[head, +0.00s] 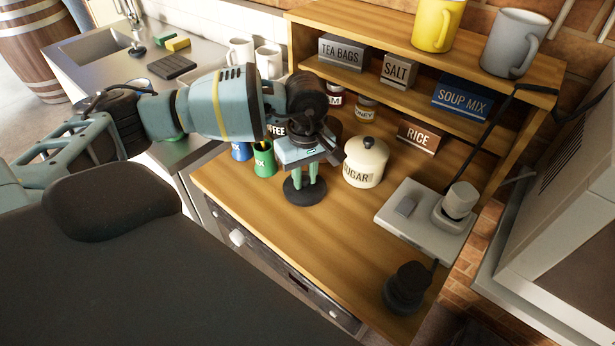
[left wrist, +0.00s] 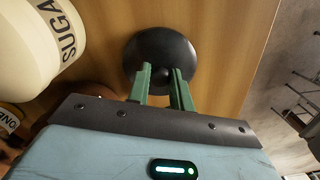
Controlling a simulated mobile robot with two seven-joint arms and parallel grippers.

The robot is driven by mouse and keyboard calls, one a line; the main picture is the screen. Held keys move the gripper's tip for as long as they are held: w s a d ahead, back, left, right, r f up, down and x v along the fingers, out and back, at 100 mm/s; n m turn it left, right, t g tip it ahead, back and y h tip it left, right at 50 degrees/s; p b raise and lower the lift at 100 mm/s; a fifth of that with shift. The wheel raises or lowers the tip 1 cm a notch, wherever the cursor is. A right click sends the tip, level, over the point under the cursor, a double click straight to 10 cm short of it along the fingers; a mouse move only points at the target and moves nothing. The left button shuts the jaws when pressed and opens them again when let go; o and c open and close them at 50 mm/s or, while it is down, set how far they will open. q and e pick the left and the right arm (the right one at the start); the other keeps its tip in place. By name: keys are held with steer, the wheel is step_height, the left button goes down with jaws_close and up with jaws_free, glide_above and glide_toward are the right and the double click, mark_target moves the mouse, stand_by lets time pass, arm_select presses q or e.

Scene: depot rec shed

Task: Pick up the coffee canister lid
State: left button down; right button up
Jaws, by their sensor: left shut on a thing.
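The coffee canister lid is a dark round disc (head: 304,195) with a small knob, low over the front of the wooden counter. My left gripper (head: 304,177) is shut on its knob from above. In the left wrist view the lid (left wrist: 160,42) shows between and beyond the green fingers (left wrist: 162,78). I cannot tell whether the lid touches the wood. The coffee canister (head: 275,130) is behind my left gripper, mostly hidden, with only part of its label showing. My right gripper is not in view.
A cream sugar canister (head: 365,164) with its lid on stands just right of my gripper. Green (head: 264,160) and blue (head: 241,151) mugs stand to the left. A shelf (head: 420,95) with boxes is behind.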

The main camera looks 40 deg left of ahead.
arm_select(q)
steer(key=shift+r, duration=0.95)
steer(key=s+d, duration=0.2)
steer(key=s, duration=0.3)
steer(key=s+d+r, duration=0.1)
steer(key=s+d, duration=0.1)
steer(key=s, duration=0.2)
steer(key=s+d+b, duration=0.1)
steer(key=s+d, duration=0.1)
steer(key=s, duration=0.3)
steer(key=shift+s+r, duration=0.3)
steer(key=shift+r, duration=0.05)
steer(key=m, duration=0.2)
steer(key=w+m, duration=0.1)
steer(key=shift+w+d+f+m, duration=0.15)
steer(key=shift+w+d+m, duration=0.05)
steer(key=shift+d+m, duration=0.2)
steer(key=m, duration=0.1)
steer(key=w+m, duration=0.1)
steer(key=m, duration=0.1)
steer(key=shift+d+f, duration=0.15)
steer(key=shift+d, duration=0.2)
steer(key=m, duration=0.2)
steer(key=w+m, duration=0.1)
steer(key=m, duration=0.1)
steer(key=d+m, duration=0.1)
steer(key=shift+w+f+m, duration=0.2)
steer(key=shift+w+m, duration=0.2)
steer(key=shift+a, duration=0.15)
